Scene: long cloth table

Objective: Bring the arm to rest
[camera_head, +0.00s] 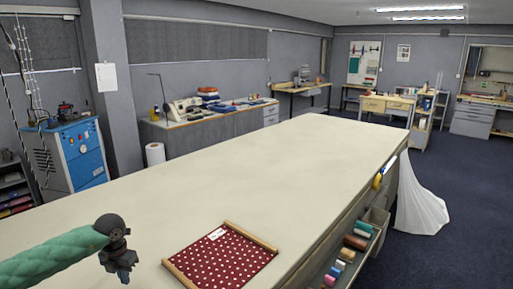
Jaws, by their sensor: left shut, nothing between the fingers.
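My left arm, in a green sleeve, comes in from the lower left of the head view. Its dark left gripper (124,274) points down over the near left part of the long cloth table (240,175). The gripper is shut and holds nothing. It is to the left of a dark red cloth with white dots (222,258), apart from it. The cloth lies flat on the table between two wooden bars and has a small white label. My right gripper is not in view.
Thread spools (346,254) lie in a tray along the table's right side. A white cloth (421,200) hangs to the floor at the far right end. A blue machine (78,153) stands left. The table's middle and far part are bare.

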